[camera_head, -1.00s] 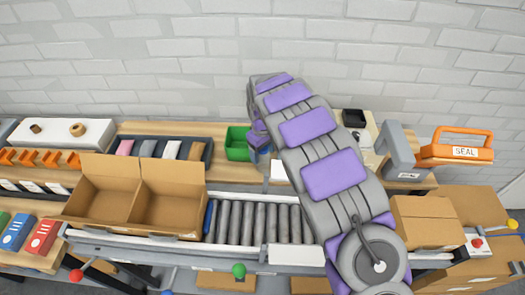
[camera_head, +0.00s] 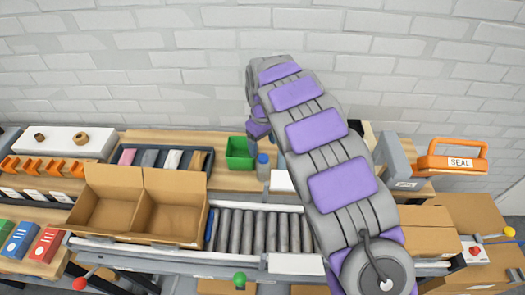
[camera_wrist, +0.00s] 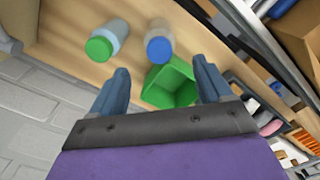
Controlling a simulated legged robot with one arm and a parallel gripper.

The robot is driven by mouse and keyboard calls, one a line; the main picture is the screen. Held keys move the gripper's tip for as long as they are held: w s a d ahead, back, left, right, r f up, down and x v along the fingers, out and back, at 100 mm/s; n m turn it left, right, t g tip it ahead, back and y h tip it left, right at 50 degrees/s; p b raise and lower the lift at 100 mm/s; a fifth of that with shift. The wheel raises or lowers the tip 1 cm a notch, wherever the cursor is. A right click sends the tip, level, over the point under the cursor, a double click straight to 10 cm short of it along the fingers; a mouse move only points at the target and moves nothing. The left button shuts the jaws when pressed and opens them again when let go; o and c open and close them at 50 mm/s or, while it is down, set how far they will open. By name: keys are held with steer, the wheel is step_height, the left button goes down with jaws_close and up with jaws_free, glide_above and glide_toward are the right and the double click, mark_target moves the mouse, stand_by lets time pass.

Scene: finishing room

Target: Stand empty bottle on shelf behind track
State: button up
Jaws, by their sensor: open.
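A bottle with a blue cap (camera_head: 263,168) stands upright on the wooden shelf (camera_head: 225,180) behind the roller track (camera_head: 255,230). It also shows in the wrist view (camera_wrist: 160,42), ahead of my fingers and apart from them. A second bottle with a green cap (camera_wrist: 106,42) stands beside it in the wrist view; in the head view my arm seems to hide it. My gripper (camera_wrist: 161,68) is open with nothing between its fingers. In the head view it is above and behind the blue-capped bottle, partly hidden by my arm. I cannot tell whether either bottle is empty.
A green bin (camera_head: 239,153) stands just left of the blue-capped bottle. A tray of pouches (camera_head: 160,158) lies further left. An open cardboard box (camera_head: 140,205) sits on the track's left end. An orange sealer (camera_head: 452,158) is at the right.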

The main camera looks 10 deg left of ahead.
step_height(320, 180, up, 3)
steer(key=shift+f, duration=0.1)
steer(key=s+d+r+m, duration=0.3)
steer(key=s+d+r, duration=0.25)
steer(key=d, duration=0.45)
steer(key=s+d+r+m, duration=0.35)
steer(key=s+d, duration=0.25)
steer(key=d, duration=0.4)
steer(key=s+d+m+g, duration=0.1)
steer(key=s+d, duration=0.3)
steer(key=s, duration=1)
steer(key=s+d+m, duration=0.3)
steer(key=s+d, duration=0.1)
steer(key=s, duration=1)
steer(key=shift+s+d+f+m+g, duration=0.35)
steer(key=shift+d+g, duration=0.05)
